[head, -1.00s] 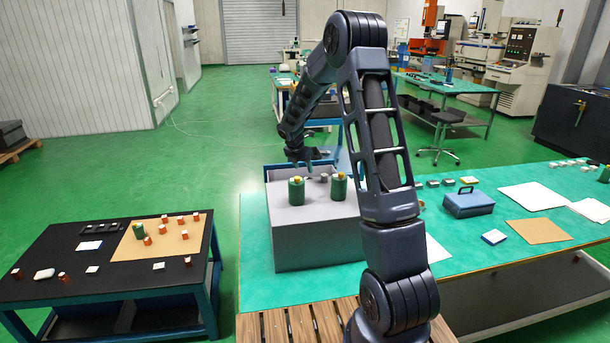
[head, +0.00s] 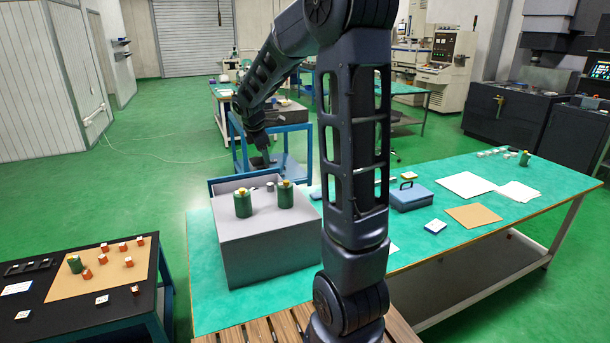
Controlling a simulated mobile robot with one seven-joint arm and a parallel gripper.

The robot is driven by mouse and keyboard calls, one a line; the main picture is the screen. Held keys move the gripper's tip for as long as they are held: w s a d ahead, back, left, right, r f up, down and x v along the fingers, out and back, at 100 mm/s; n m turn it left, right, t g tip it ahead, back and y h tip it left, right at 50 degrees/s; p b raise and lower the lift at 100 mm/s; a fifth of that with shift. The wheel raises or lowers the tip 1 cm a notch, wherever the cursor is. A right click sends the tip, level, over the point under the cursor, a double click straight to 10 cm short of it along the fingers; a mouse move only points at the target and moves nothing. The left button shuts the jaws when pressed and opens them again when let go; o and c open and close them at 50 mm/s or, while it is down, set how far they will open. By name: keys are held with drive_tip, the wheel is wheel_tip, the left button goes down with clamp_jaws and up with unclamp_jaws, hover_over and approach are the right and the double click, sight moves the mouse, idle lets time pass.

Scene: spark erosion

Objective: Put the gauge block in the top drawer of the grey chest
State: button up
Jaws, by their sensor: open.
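The grey chest (head: 262,254) stands on the green-topped table, showing me a plain side. A bluish-grey panel edge (head: 216,187) shows at its far side; I cannot tell whether it is a drawer front. I cannot pick out the gauge block for certain.
A blue case (head: 410,197), papers (head: 466,185) and a brown sheet (head: 474,215) lie on the green table (head: 420,239). A black table (head: 128,307) with small orange pieces stands at left. A blue-framed trolley (head: 291,127) stands behind the chest.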

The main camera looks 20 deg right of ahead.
drive_tip(key=s+d+r+m+y, duration=0.1)
drive_tip(key=s+r+m, duration=0.1)
drive_tip(key=s+m, duration=0.7)
drive_tip(key=s+d+r+m+t+y, duration=0.1)
drive_tip(key=s+m, duration=0.8)
drive_tip(key=s, duration=1.4)
wheel_tip(320, 180, up, 2)
drive_tip(key=shift+d+r+y, duration=0.1)
drive_tip(key=shift+d+y, duration=0.3)
drive_tip(key=shift+d, duration=0.2)
drive_tip(key=shift+s, duration=0.1)
